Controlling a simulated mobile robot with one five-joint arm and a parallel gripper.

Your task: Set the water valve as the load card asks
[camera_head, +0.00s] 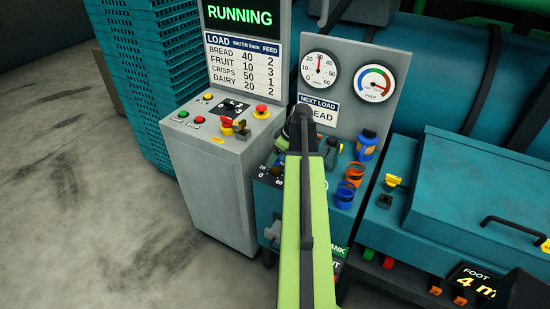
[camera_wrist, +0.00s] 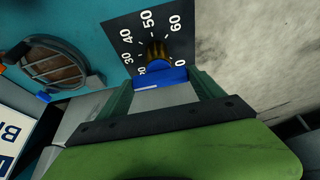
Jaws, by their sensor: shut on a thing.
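The water valve has a blue handle (camera_wrist: 172,74) and a brass stem (camera_wrist: 155,54) on a black scale plate (camera_wrist: 180,20), marked up to 60. My gripper (camera_wrist: 160,84) is shut on the blue handle in the wrist view. The fingers hide the handle's lower part, so its exact setting cannot be told. In the head view my arm covers most of the valve. The load card (camera_head: 319,112) reads "NEXT LOAD" with "EAD" showing, its start hidden by my arm. The load table (camera_head: 243,70) lists bread water 40, fruit 10, crisps 50, dairy 20. The water gauge (camera_head: 320,70) needle points nearly straight up, around 30.
A second dial (camera_head: 373,83) marked pulp is right of the water gauge. A grey control box (camera_head: 205,165) with buttons stands left of the valve. Open floor (camera_head: 90,220) lies at left.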

